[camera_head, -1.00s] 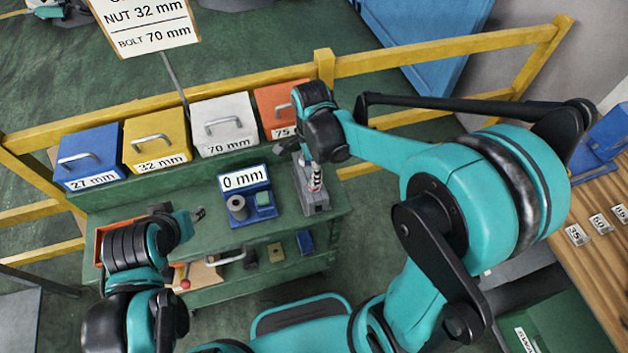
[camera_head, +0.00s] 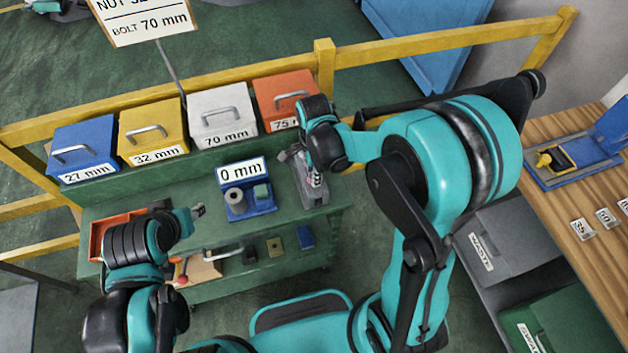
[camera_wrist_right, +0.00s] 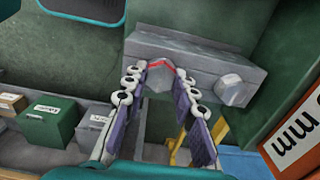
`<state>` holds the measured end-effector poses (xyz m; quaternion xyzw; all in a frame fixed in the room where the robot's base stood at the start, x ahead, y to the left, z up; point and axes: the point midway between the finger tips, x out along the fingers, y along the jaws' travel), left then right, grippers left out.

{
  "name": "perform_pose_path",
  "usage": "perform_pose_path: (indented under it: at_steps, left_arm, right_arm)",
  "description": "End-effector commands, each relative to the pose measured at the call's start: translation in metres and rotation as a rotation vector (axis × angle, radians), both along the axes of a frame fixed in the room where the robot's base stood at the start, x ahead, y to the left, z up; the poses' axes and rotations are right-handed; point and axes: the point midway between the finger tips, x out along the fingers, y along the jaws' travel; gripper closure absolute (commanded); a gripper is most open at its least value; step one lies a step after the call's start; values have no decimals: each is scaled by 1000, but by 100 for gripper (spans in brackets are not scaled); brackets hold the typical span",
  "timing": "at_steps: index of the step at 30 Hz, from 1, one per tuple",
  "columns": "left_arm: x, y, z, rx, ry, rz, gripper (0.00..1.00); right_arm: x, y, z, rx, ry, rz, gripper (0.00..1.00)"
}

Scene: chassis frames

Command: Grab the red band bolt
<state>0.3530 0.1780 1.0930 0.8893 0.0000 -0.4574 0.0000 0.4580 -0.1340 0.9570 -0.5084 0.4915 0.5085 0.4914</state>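In the wrist view a narrow red band (camera_wrist_right: 160,64) crosses a grey piece between my fingertips, at the edge of a grey block-shaped holder (camera_wrist_right: 205,66). It appears to be the red band bolt; its lower part is hard to make out. In the head view the holder (camera_head: 313,197) stands at the right end of the green bench, and my right gripper (camera_head: 314,178) points down over it, hiding the bolt. The right fingers (camera_wrist_right: 161,70) stand apart on both sides of the banded piece; contact is not clear. My left gripper (camera_head: 199,211) hangs over the bench, away from the holder.
Blue (camera_head: 82,150), yellow (camera_head: 152,132), white (camera_head: 222,118) and orange (camera_head: 287,97) lidded bins line the back of the bench. A blue gauge stand (camera_head: 249,204) marked 0 mm sits left of the holder. A yellow railing (camera_head: 450,50) runs behind. A wooden table (camera_head: 560,205) stands at right.

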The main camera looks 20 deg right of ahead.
Motion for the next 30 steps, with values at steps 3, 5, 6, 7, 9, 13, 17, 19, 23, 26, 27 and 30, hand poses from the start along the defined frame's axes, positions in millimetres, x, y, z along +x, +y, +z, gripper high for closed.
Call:
perform_pose_path:
  at_steps: [3,5,6,7,9,13,17,19,23,26,27,30]
  left_arm:
    - [0,0,0,0,0,0,60]
    - [0,0,0,0,0,0,60]
    - [0,0,0,0,0,0,60]
    - [0,0,0,0,0,0,60]
    - [0,0,0,0,0,0,60]
    - [0,0,3,0,0,0,60]
    - [0,0,11,0,0,0,60]
    - [0,0,16,0,0,0,60]
    - [0,0,24,0,0,0,60]
    - [0,0,28,0,0,0,60]
    - [0,0,29,0,0,0,60]
    - [0,0,30,0,0,0,60]
  right_arm:
    - [0,0,0,0,0,0,100]
    - [0,0,0,0,0,0,100]
    - [0,0,0,0,0,0,100]
    - [0,0,0,0,0,0,100]
    - [0,0,0,0,0,0,100]
    - [0,0,8,0,0,0,100]
    - [-1,0,31,0,0,0,100]
    - [0,0,46,0,0,0,100]
    - [0,0,73,0,0,0,100]
    - [0,0,88,0,0,0,100]
    - [0,0,92,0,0,0,100]
    - [0,0,99,0,0,0,100]
